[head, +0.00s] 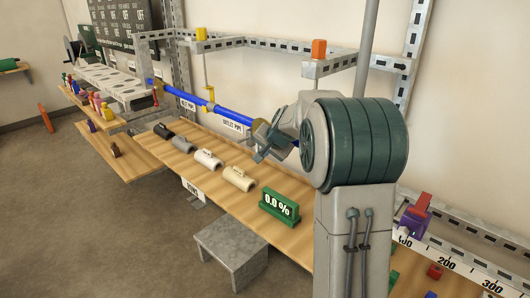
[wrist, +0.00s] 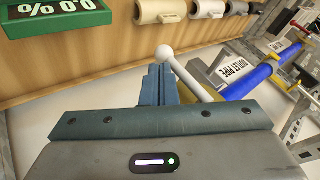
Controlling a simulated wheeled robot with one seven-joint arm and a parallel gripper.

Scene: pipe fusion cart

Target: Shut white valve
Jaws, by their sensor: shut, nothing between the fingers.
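The white valve shows in the wrist view as a white lever with a round ball knob (wrist: 167,52). The lever slants down to the right toward the blue pipe (wrist: 250,82) and a yellow part beside it. My gripper (wrist: 158,82) is shut with nothing between its fingers. Its fingertips are just left of the lever, close under the knob; I cannot tell whether they touch it. In the head view my gripper (head: 262,152) is at the right end of the blue pipe (head: 230,115), by the outlet pipe label. My arm hides the valve there.
A green 0.0 % display (head: 279,207) stands on the wooden bench (head: 228,204). Several pipe pieces, including a tan one (head: 238,178), lie along it. Metal frame rails (head: 275,45) with yellow and orange blocks run behind. A grey step (head: 232,250) stands on the floor.

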